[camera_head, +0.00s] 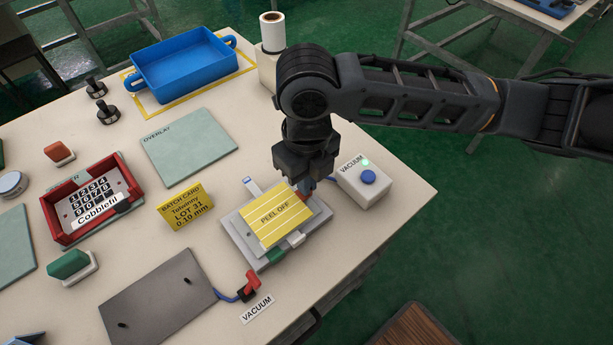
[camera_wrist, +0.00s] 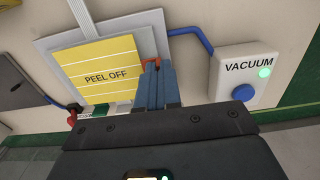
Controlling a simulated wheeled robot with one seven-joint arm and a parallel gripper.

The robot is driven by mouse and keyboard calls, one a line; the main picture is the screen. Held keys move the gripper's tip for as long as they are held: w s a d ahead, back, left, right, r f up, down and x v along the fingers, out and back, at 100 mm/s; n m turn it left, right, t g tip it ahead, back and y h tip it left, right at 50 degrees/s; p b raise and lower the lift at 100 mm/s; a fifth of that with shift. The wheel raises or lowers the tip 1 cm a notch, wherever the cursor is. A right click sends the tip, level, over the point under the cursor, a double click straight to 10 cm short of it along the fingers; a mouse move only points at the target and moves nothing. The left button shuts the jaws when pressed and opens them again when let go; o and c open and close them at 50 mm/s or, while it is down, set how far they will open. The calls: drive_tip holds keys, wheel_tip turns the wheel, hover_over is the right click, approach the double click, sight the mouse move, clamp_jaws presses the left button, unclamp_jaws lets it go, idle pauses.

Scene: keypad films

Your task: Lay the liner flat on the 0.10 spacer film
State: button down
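The yellow liner (camera_head: 273,217), printed PEEL OFF, lies over the grey plate (camera_head: 237,227) and looks flat. It also shows in the wrist view (camera_wrist: 98,75). Any film beneath it is hidden, so I cannot tell its thickness. My gripper (camera_head: 304,187) points down at the liner's right edge. In the wrist view its blue-grey fingers (camera_wrist: 157,68) are close together beside a small red-orange piece (camera_wrist: 151,63) at that edge. I cannot tell whether they pinch it. A yellow batch card (camera_head: 185,206) stands left of the plate and reads Tolwinny, LOT 31, 0.10 mm.
A vacuum box (camera_head: 362,187) with a blue button and lit green lamp sits right of the plate. A red-handled valve (camera_head: 249,284) with blue hose is at front left. A red keypad fixture (camera_head: 58,216), overlay sheet (camera_head: 189,146) and blue tray (camera_head: 160,75) stand farther off.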

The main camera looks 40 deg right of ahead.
drive_tip(key=shift+f+b, duration=0.35)
drive_tip(key=shift+f, duration=0.05)
drive_tip(key=c, duration=1.2)
unclamp_jaws()
drive_tip(key=shift+c, duration=0.2)
wheel_tip(320, 180, up, 8)
drive_tip(key=shift+f, duration=0.1)
